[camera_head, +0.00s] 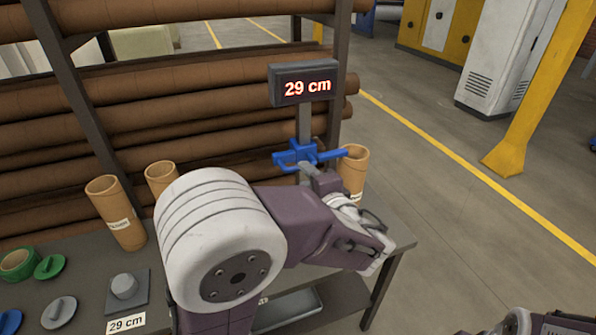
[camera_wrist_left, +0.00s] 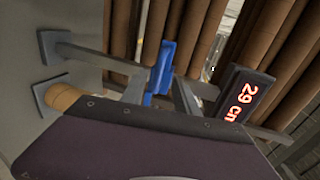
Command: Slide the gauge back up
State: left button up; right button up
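In the left wrist view the display (camera_wrist_left: 238,95) is at right, turned sideways, and the blue slider (camera_wrist_left: 163,68) is near the middle. My left gripper (camera_head: 312,172) is at the slider's near side, just below it in the head view. In the wrist view its grey fingers (camera_wrist_left: 160,96) stand apart, with blue between them. Contact is hard to tell. My right gripper is out of view.
Cardboard tubes stand on the dark table, one at left (camera_head: 115,212) and one just right of the gauge (camera_head: 353,172). A rack of long brown rolls (camera_head: 180,135) is behind. A grey knob (camera_head: 124,286) and a 29 cm label (camera_head: 126,323) lie at left.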

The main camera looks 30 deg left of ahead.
aim_at(312, 154)
pick_arm(q)
jog(key=x, duration=0.6)
jog(key=shift+w+a+f+p, duration=0.2)
jog(key=shift+w+p, duration=0.05)
jog(key=shift+p, duration=0.05)
jog(key=shift+d, duration=0.1)
jog(key=shift+s+r, duration=0.1)
jog(key=shift+s, duration=0.05)
grip_shut()
dwell(0.7)
